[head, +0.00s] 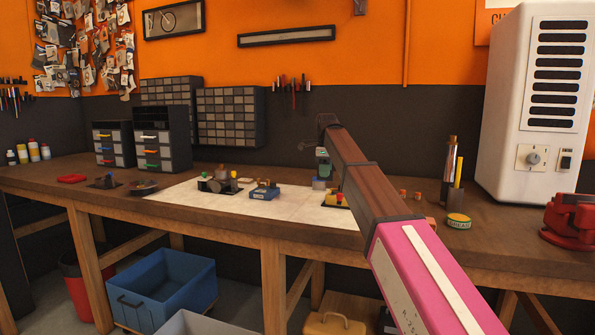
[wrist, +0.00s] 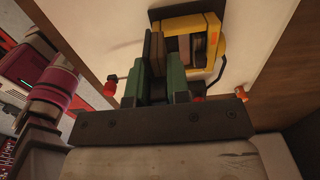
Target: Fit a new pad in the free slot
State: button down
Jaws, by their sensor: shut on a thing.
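A yellow caliper-like holder (wrist: 219,47) lies on a pale mat at the top of the wrist view. Brown and grey upright pieces stand inside it; I cannot tell clearly which slot is free. It also shows in the head view as a small yellow thing (head: 338,202) beside my arm. My gripper (wrist: 160,82) has green fingers and is shut on a thin dark piece (wrist: 158,50), seemingly a pad, largely hidden between them. The piece is just left of the holder in the wrist view; contact cannot be told. In the head view my gripper (head: 323,160) is above the mat, small and partly hidden.
The pale mat (head: 180,196) on the wooden bench holds a blue box (head: 265,190) and a small part with coloured knobs (head: 215,183). A round tin (head: 458,221), a red vise (head: 570,222) and a white cabinet (head: 533,100) stand right. Orange bits (wrist: 241,93) lie near the gripper.

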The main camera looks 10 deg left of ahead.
aim_at(339, 188)
jog(key=shift+w+d+f, duration=0.2)
jog(key=shift+d+f, duration=1)
jog(key=shift+d, duration=0.15)
jog(key=shift+w+d+f, duration=0.15)
jog(key=shift+d+f, duration=1)
jog(key=shift+d, duration=0.15)
jog(key=shift+f, duration=1)
jog(key=c, duration=0.6)
grip_release()
jog(key=shift+w+r, duration=0.1)
jog(key=shift+r, duration=0.8)
notch_tip(339, 188, up, 6)
